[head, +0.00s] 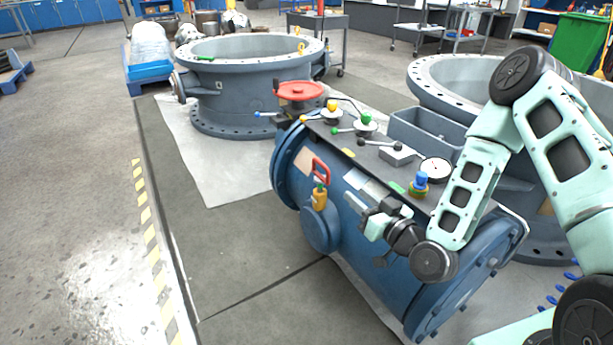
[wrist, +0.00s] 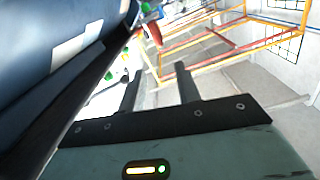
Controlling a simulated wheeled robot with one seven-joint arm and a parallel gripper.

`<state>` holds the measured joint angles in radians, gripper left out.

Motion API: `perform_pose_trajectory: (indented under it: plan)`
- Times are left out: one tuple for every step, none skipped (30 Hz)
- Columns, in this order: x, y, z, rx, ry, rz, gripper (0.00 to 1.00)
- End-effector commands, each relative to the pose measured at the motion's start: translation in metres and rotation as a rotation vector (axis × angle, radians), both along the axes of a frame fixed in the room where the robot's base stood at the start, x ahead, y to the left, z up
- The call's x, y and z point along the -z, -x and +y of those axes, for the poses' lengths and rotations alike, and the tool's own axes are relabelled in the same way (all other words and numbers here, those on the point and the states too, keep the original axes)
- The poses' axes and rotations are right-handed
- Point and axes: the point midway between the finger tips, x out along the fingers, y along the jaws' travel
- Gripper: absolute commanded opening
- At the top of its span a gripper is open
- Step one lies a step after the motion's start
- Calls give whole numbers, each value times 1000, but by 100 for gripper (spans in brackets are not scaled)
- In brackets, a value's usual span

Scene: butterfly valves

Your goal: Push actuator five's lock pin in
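A blue cylindrical valve body (head: 350,215) lies in the middle of the head view, with several controls on its top plate. I cannot read any number, so I cannot tell which is actuator five, and I cannot pick out its lock pin. A brass fitting with a red loop handle (head: 320,185) sits on the near side of the body. A blue knob on a brass base (head: 419,185) stands on the plate's right end. My gripper (wrist: 158,85) is open and empty in the wrist view. In the head view my gripper (head: 362,214) hangs in front of the body, right of the brass fitting.
A red handwheel (head: 299,91), a yellow-knobbed lever (head: 332,105), a green-knobbed lever (head: 366,119), a black-knobbed lever (head: 397,148) and a round gauge (head: 435,170) line the plate. A grey bin (head: 425,133) is behind.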

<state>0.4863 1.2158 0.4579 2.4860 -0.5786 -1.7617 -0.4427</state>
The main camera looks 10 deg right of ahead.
Motion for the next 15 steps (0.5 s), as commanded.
perform_pose_trajectory:
  plan:
    - [0, -3, 0, 3, -3, -5, 33]
    - [0, -5, 1, 4, -3, -7, 33]
    - [-1, -9, 2, 3, -2, -7, 33]
    - [-1, -13, 3, 3, -1, -8, 33]
    - [-1, -17, 5, 3, 0, -8, 33]
    - [-1, -24, 7, 3, -1, -8, 33]
    - [-1, -29, 9, 3, -2, -9, 33]
    - [0, -35, 11, 3, 0, -8, 33]
    - [0, -43, 13, 3, -1, -8, 33]
    - [-1, -49, 15, 3, -2, -9, 33]
    - [-1, -55, 17, 3, -1, -8, 33]
    - [0, -63, 20, 3, -1, -8, 33]
    - [0, -69, 22, 2, -1, -8, 33]
    - [0, -75, 24, 2, 0, -7, 33]
    - [0, -83, 27, 3, -1, -8, 33]
